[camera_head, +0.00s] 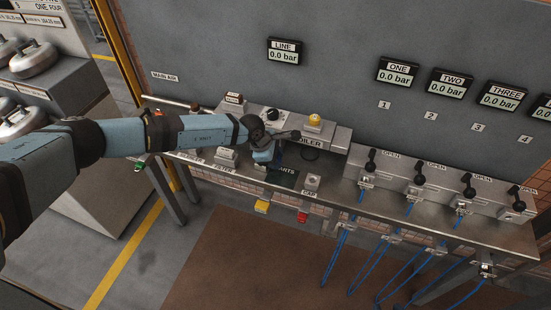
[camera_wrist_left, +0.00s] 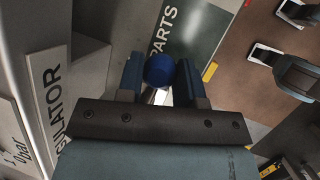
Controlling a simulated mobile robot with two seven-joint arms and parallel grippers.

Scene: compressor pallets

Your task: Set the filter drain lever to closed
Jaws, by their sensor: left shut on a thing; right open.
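My left gripper (camera_head: 265,155) reaches down at the panel shelf, just behind the dark PARTS mat. In the left wrist view, its fingers (camera_wrist_left: 160,80) are shut on a round blue knob (camera_wrist_left: 159,70). A pale, shiny piece shows just below the knob. I cannot tell for certain that this is the filter drain lever. The FILTER label (camera_head: 221,167) is on the shelf edge, left of the gripper. The arm covers much of the shelf there, and no open or closed mark for the drain is readable. My right gripper cannot be made out in either view.
The PARTS mat (camera_head: 283,179) lies beside the gripper. Several black levers marked OPEN (camera_head: 371,160) line the right of the shelf, with blue hoses (camera_head: 375,262) below. The floor in front is clear.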

